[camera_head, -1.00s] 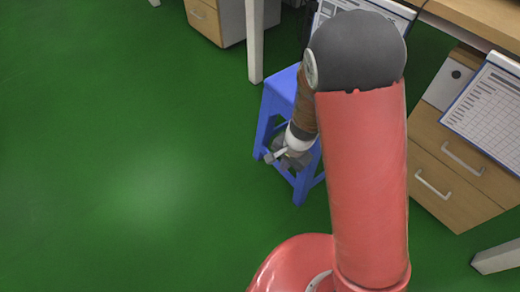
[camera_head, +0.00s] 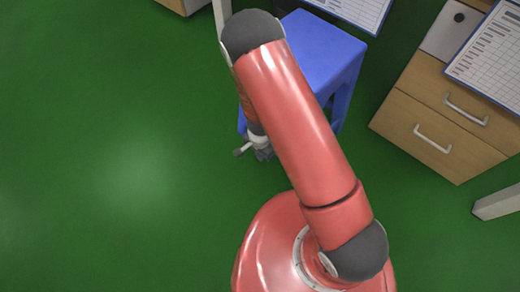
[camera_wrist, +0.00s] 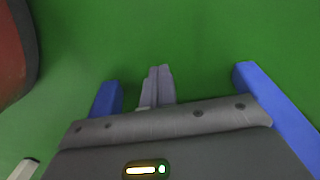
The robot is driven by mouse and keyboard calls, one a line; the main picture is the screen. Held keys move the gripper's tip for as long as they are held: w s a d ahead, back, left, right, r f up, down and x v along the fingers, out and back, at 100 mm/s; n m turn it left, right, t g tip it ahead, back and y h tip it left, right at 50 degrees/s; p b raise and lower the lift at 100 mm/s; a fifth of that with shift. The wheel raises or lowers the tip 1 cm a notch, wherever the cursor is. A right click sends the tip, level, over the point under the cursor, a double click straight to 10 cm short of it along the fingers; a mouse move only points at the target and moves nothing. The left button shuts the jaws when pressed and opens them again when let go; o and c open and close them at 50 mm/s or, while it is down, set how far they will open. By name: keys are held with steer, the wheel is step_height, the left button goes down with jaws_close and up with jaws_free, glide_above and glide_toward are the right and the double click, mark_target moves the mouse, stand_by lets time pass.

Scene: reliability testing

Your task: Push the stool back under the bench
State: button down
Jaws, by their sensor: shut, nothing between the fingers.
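The blue stool (camera_head: 335,50) stands upright near the top centre in the head view, partly hidden behind my red arm. Of the bench, a white leg (camera_head: 222,14) shows left of the stool and another leg (camera_head: 498,203) at the right edge; its top is out of view. My gripper (camera_head: 264,154) is low on the stool's near left side. In the wrist view, my gripper (camera_wrist: 158,72) has its fingers together, with nothing between them. A blue stool leg (camera_wrist: 106,98) is to their left and another (camera_wrist: 272,108) to their right. Contact cannot be told.
A wooden drawer cabinet (camera_head: 435,125) stands right of the stool. Sheets on boards (camera_head: 352,8) and (camera_head: 497,52) are near the top. Another cabinet (camera_head: 178,4) shows at the top left. The green floor (camera_head: 100,150) is clear on the left.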

steer(key=shift+w+d+r, duration=0.1)
steer(key=shift+w+d, duration=0.5)
steer(key=shift+w, duration=0.2)
steer(key=shift+w+d+r, duration=0.1)
steer(key=shift+w+d, duration=0.5)
steer(key=shift+w, duration=0.2)
